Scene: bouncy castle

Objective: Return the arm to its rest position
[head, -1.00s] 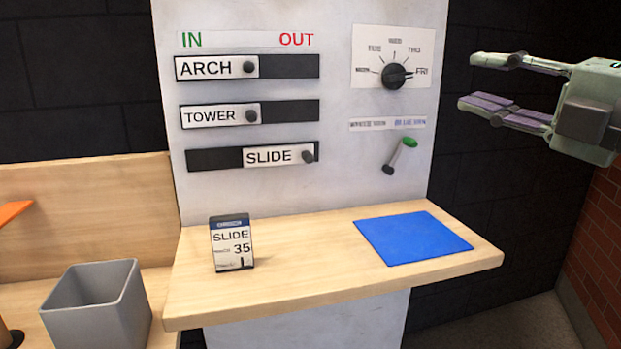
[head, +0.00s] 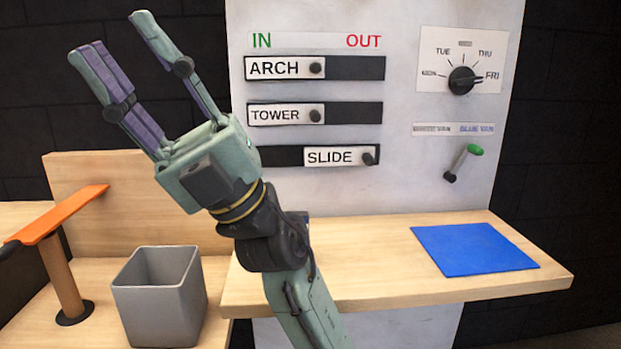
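My gripper (head: 112,32) is in the upper left of the head view, raised and pointing up and to the left. Its two fingers are spread apart with nothing between them. My arm crosses the left part of the wooden shelf (head: 390,245) from below. The SLIDE 35 box is hidden behind my arm, apart from perhaps a dark bit at its edge.
The white panel has ARCH (head: 275,67) and TOWER (head: 278,115) sliders at IN, and SLIDE (head: 330,157) at OUT. The dial (head: 462,80) points to FRI. A green-tipped lever (head: 464,162), blue mat (head: 474,250), grey bin (head: 160,312) and orange-topped stand (head: 60,215) also show.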

